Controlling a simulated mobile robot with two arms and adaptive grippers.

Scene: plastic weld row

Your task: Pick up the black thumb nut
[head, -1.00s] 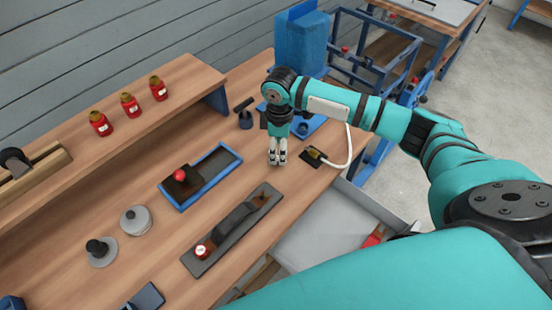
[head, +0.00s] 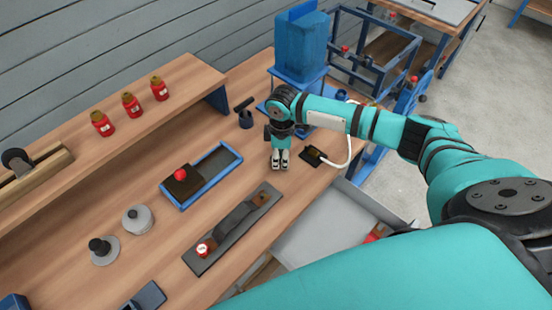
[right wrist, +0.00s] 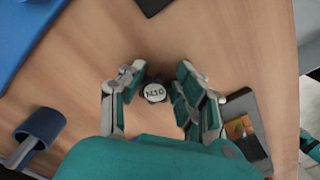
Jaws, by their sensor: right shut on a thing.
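The black thumb nut (right wrist: 155,92), a small round piece with a white top marked M10, shows in the right wrist view between the fingers of my right gripper (right wrist: 158,78). The gripper is shut on it, low over the wooden bench. In the head view my right gripper (head: 280,166) points straight down near the bench's front edge, and the nut is hidden there.
A small dark block (head: 312,156) with a cable lies just right of the gripper. A blue tray (head: 222,182) and a long dark plate (head: 205,262) lie to the left. A blue machine (head: 300,45) stands behind.

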